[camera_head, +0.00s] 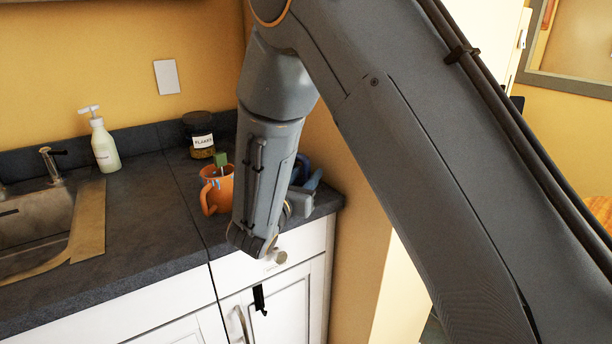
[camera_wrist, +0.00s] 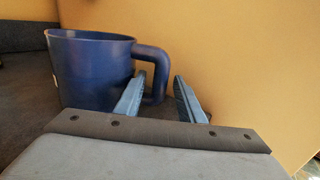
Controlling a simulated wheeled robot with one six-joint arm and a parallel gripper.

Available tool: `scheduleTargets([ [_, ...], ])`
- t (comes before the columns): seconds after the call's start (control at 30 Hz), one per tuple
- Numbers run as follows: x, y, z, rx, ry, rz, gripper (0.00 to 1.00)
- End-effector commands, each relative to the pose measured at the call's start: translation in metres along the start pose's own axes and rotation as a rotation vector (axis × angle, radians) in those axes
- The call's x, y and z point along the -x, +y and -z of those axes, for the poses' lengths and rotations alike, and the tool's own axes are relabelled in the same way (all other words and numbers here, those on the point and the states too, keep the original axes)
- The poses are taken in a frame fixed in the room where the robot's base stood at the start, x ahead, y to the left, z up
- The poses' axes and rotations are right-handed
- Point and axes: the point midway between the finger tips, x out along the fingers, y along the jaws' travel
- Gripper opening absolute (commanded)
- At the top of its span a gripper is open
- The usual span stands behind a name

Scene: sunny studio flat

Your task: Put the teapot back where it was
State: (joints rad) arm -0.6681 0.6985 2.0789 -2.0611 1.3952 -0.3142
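No teapot shows in either view. A dark blue mug (camera_wrist: 90,72) stands upright in the wrist view, its handle toward the right. My gripper (camera_wrist: 160,78) is open, with the fingers apart. The mug's handle appears between the two fingertips, the left finger overlapping the handle's opening and a gap showing before the right finger. Whether either finger touches the handle I cannot tell. In the head view my forearm hides most of the blue mug (camera_head: 304,163), and only part of my gripper (camera_head: 308,188) shows beside it at the counter's right end.
An orange mug (camera_head: 217,192) with a green thing in it stands left of my forearm. A dark jar labelled flakes (camera_head: 199,134), a soap dispenser (camera_head: 104,145) and a sink (camera_head: 35,230) are further left. A yellow wall closes the counter's right side. The counter's middle (camera_head: 150,215) is clear.

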Motion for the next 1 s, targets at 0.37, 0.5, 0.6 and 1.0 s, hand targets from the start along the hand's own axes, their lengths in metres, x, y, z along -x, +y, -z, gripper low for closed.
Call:
scheduleTargets([
  [0.37, 0.013, 0.001, -0.002, 0.001, 0.001, -0.003, 0.35],
  [0.5, 0.041, 0.002, -0.002, 0.0, 0.0, -0.005, 0.35],
  [0.6, 0.062, 0.002, -0.002, 0.0, 0.001, -0.005, 0.35],
  [1.0, 0.117, 0.0, -0.002, 0.0, 0.0, -0.001, 0.35],
])
